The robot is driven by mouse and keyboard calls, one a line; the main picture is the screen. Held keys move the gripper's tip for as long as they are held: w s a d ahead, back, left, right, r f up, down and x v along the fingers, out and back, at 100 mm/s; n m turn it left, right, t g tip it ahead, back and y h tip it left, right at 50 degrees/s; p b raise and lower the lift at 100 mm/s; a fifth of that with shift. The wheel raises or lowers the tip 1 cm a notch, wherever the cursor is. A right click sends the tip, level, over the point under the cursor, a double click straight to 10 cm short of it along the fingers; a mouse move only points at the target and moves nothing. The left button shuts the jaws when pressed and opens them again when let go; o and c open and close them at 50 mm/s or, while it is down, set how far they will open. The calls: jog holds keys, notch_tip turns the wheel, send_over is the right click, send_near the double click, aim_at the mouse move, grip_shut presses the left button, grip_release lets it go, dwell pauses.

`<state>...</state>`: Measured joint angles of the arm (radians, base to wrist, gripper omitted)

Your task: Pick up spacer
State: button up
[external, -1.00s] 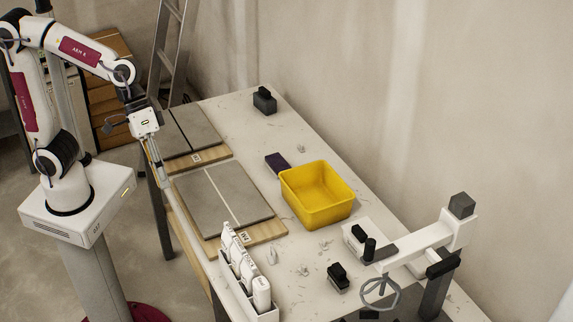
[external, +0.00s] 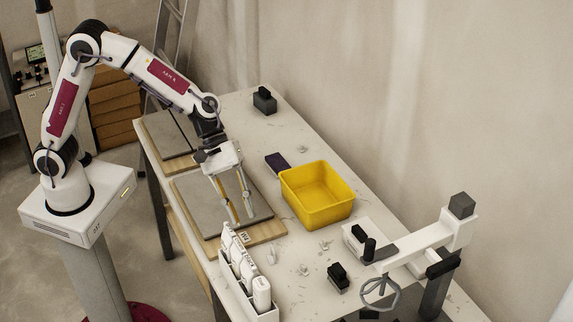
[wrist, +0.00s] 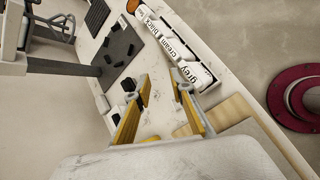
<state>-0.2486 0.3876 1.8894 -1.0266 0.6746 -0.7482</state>
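My gripper (external: 243,214) hangs over the front tiles (external: 206,214) in the external view, its fingers pointing down. In the wrist view the two yellow-sided fingers (wrist: 162,88) stand apart with nothing between them. I cannot pick out a spacer for certain. Small pale pieces (external: 271,257) lie on the table just right of the bottle rack, and another small pale cluster (external: 325,246) lies below the yellow bin. They are too small to identify. The gripper is apart from both. The gripper and arm cover part of the front tiles and the joint between them.
A yellow bin (external: 316,213) stands right of the tiles. A rack of labelled white bottles (external: 240,274) stands at the near table edge; black, cream and grey labels show in the wrist view. A white stand with a handwheel (external: 380,292) is at the near right. More tiles (external: 165,137) lie behind.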

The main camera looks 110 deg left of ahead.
jog(key=w+a+f+n+t, duration=0.1)
jog(key=w+a+f+n, duration=0.45)
jog(key=f, duration=0.25)
jog(key=n, duration=0.4)
send_near(300, 267)
jog(key=shift+w+d+r+t+y, duration=0.25)
jog(key=shift+w+r+t+y, duration=0.05)
jog(key=shift+w+r, duration=0.25)
jog(key=shift+x, duration=1.35)
jog(key=shift+s, duration=0.1)
jog(key=shift+d, duration=0.1)
jog(key=shift+d+x, duration=0.25)
jog(key=shift+x, duration=2.25)
